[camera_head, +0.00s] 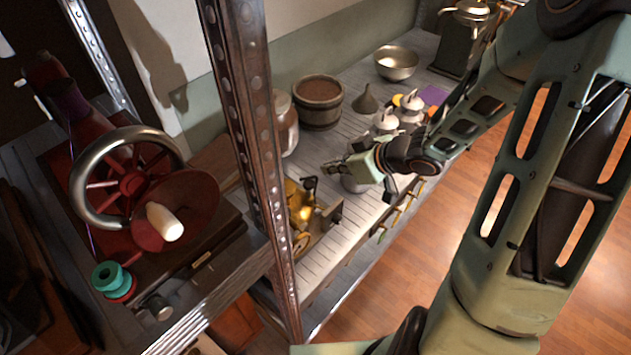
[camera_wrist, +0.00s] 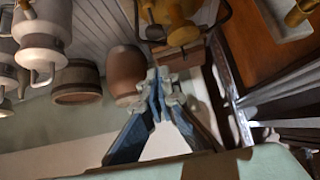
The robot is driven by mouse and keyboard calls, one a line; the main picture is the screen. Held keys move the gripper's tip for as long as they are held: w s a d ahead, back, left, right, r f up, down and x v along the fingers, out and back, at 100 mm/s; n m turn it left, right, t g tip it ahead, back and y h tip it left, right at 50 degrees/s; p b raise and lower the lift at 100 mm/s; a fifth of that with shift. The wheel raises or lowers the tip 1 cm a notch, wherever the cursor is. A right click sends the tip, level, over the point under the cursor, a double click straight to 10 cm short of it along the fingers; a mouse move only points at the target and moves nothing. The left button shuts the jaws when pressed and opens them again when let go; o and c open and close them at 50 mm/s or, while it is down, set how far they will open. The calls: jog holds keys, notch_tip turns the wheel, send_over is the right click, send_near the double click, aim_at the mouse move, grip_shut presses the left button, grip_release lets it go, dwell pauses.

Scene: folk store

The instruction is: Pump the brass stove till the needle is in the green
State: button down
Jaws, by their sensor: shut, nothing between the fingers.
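The brass stove (camera_head: 303,212) stands on the slatted counter, partly hidden behind a metal post. A dark knob (camera_head: 309,183) rises above it, and a grey block sits at its right side. No gauge needle or green zone can be made out. In the wrist view the brass body of the stove (camera_wrist: 178,18) shows at the top, cut by the frame edge. My gripper (camera_head: 330,168) is above the counter, up and to the right of the stove. Its fingers (camera_wrist: 158,88) are closed together and empty, apart from the stove as far as I can tell.
The metal post (camera_head: 257,130) rises close left of the stove. A red wheeled machine (camera_head: 130,183) fills the left. Open floor (camera_head: 480,200) lies at right.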

jog(key=b, duration=0.1)
send_over(307, 181)
jog(key=s+d, duration=0.2)
jog(key=s, duration=0.1)
notch_tip(307, 181, down, 4)
jog(key=f, duration=0.1)
jog(key=f+b, duration=0.1)
jog(key=f, duration=0.1)
jog(key=shift+w, duration=0.4)
jog(key=shift+d+f, duration=0.1)
jog(key=shift+f, duration=0.55)
notch_tip(307, 181, down, 4)
jog(key=b, duration=0.3)
jog(key=shift+s, duration=0.1)
jog(key=shift+f, duration=0.1)
jog(key=v, duration=1.2)
